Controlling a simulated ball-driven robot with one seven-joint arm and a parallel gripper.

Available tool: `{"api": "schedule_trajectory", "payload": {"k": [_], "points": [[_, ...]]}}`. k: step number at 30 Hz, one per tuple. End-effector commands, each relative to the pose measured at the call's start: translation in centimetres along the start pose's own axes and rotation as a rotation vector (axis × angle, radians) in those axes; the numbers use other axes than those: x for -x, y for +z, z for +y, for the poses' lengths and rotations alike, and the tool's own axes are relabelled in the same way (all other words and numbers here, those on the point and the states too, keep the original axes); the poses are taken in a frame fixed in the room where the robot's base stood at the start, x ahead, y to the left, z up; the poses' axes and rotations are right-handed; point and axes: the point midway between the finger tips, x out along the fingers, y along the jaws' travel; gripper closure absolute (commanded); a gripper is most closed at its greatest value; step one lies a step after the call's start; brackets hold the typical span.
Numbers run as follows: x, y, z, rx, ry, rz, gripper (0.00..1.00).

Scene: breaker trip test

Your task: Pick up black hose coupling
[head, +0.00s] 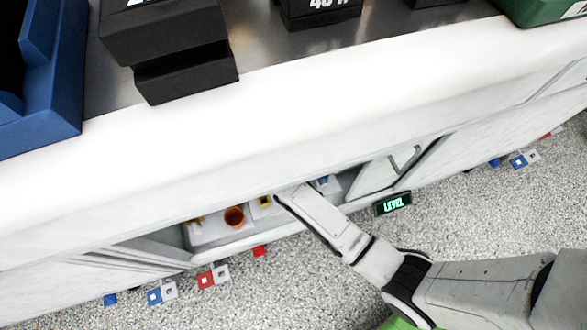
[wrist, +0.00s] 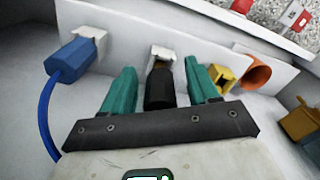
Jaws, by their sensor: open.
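Narrow gaps seem to show between coupling and fingers; I cannot tell if either touches. In the head view my arm reaches into an opening under the white counter, and the coupling and fingers are hidden there.
A blue connector (wrist: 70,60) with a blue hose stands left of the coupling. A yellow fitting (wrist: 222,78) and an orange round fitting (wrist: 256,74) are close on the right. A brownish-yellow block (wrist: 299,121) lies further right. The white counter edge (head: 250,120) overhangs the opening.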

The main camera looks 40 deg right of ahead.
Motion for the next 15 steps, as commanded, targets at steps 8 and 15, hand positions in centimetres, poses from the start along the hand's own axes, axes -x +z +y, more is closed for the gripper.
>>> {"api": "schedule_trajectory", "payload": {"k": [8, 15], "points": [[0.12, -0.02, 0.01, 0.0, 0.0, 0.001, 0.51], [0.13, -0.02, 0.01, 0.0, 0.0, 0.001, 0.74]]}}
